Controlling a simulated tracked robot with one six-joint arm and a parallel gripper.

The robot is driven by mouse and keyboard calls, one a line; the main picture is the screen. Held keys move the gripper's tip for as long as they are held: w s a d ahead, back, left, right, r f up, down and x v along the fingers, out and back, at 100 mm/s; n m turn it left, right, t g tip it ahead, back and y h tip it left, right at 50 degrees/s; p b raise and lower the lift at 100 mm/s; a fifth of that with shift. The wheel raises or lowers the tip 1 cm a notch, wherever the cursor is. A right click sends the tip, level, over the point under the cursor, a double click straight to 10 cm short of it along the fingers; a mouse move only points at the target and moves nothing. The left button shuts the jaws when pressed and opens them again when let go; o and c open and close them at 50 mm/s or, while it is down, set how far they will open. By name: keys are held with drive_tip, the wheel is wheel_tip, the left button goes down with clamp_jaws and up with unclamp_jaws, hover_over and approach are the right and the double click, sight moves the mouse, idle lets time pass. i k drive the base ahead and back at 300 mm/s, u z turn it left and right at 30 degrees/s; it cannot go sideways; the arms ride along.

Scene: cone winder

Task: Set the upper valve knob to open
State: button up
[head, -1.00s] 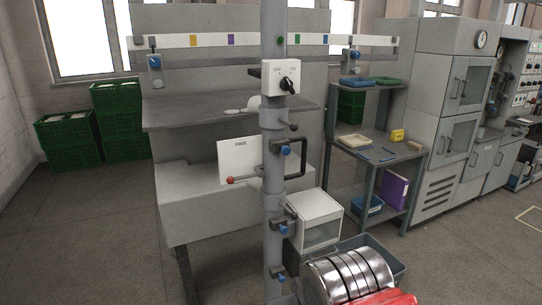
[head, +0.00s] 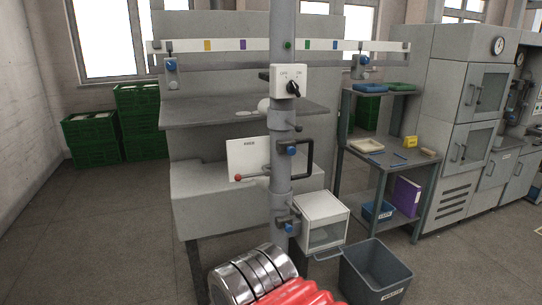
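A grey vertical pole (head: 281,190) stands in front of the bench and carries several fittings. An upper blue knob (head: 291,150) sits on it, beside a dark square handle. A lower blue knob (head: 289,229) sits further down, next to a white box. A white switch box (head: 283,80) with a black rotary knob (head: 293,88) is near the top; its small lettering is hard to read. I cannot tell for certain which of these is the upper valve knob, nor its setting. My gripper is not in view; only metal and red parts of my arm show at the bottom.
A red-tipped lever (head: 238,178) and a white panel (head: 247,160) are left of the pole. The white box (head: 322,222) juts out right. A grey bin (head: 375,276) stands on the floor. Shelves (head: 385,165) and cabinets are at right. Floor at left is clear.

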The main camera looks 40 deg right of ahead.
sight(290, 151)
drive_tip(key=u, duration=1.25)
drive_tip(key=k, duration=0.65)
drive_tip(key=z, duration=1.2)
drive_tip(key=i, duration=0.95)
drive_tip(key=z, duration=0.05)
